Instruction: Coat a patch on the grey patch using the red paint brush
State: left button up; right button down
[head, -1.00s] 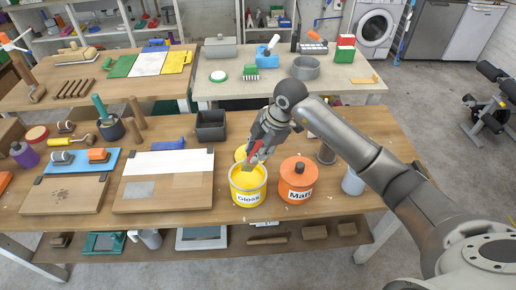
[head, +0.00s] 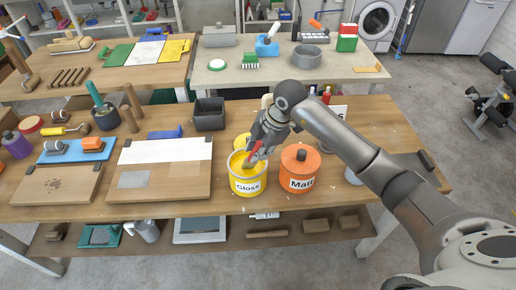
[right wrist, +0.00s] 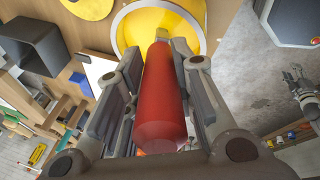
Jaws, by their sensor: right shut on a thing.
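My right gripper (head: 260,148) is shut on the red paint brush (head: 254,158), just above the open yellow can labelled Gloss (head: 248,187). The brush's lower end reaches into the can mouth, and its bristles are hidden. In the right wrist view, the red handle (right wrist: 163,95) lies between the fingers, with yellow paint (right wrist: 135,28) and the can's rim beyond. The grey patch (head: 133,179) is a small rectangle on a wooden board (head: 185,185) left of the can, below a white strip (head: 165,150). My left gripper is out of view.
An orange can labelled Matt (head: 298,170) stands close right of the yellow can. A dark open box (head: 209,114) stands behind. Left are a blue tray (head: 76,152) and another board (head: 45,188). The table between board and yellow can is mostly clear.

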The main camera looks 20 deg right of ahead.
jog(key=shift+f+b, duration=0.3)
jog(key=shift+f, duration=0.2)
dwell(0.8)
dwell(0.9)
jog(key=shift+r+p, duration=2.95)
jog(key=shift+r, duration=0.6)
jog(key=shift+f, duration=0.1)
